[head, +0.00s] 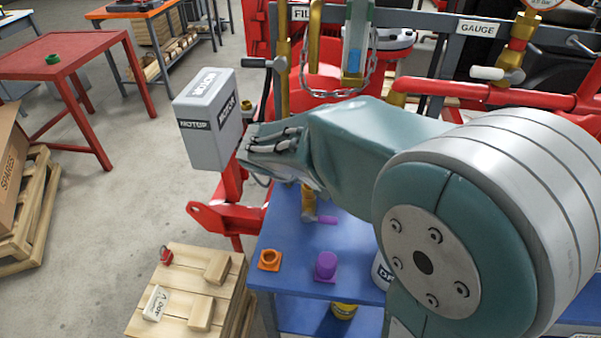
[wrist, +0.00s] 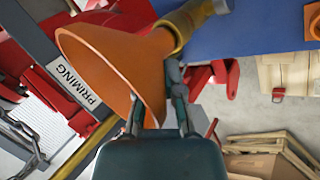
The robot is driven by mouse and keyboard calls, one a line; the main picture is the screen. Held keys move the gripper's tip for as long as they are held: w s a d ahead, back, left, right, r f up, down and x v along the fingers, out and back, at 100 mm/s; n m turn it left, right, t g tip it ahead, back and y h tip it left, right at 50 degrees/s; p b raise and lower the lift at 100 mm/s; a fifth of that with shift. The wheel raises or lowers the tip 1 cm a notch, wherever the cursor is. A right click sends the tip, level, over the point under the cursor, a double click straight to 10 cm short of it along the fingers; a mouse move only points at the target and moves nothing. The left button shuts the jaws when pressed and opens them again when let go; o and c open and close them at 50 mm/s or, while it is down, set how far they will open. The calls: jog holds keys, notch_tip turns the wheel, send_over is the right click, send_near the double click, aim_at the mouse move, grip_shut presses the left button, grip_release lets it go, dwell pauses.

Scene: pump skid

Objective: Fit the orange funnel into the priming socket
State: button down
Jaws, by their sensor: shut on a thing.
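In the wrist view the orange funnel (wrist: 112,62) is large, with its wide mouth toward the lower left. My gripper (wrist: 156,106) is shut on the funnel's wall, one finger at the mouth side and the other outside near the narrow end. The narrow end meets or overlaps a brass-coloured fitting (wrist: 185,22), which seems to be the priming socket. I cannot tell whether the spout is inside it or only in front of it. A PRIMING label (wrist: 73,82) is beside the funnel. In the head view my arm hides the funnel and my gripper.
The blue bench (head: 290,238) holds an orange square-based fitting (head: 270,260) and a purple cap-like piece (head: 326,264). A grey MOTOR box (head: 208,118), red pipes (head: 490,93) and a hanging chain (head: 333,92) are close to my arm. A wooden crate (head: 180,292) stands left of the bench.

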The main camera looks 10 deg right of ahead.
jog(key=shift+f, duration=0.25)
jog(key=c, duration=0.7)
grip_release()
jog(key=v, duration=1.2)
jog(key=s+d+f+m+y, duration=0.1)
jog(key=s+d+m+y, duration=0.1)
jog(key=s, duration=0.6)
jog(key=s+d+m+y, duration=0.3)
jog(key=s+d+m, duration=0.2)
jog(key=s, duration=0.3)
jog(key=shift+d+f, duration=0.3)
jog(key=shift+f, duration=0.1)
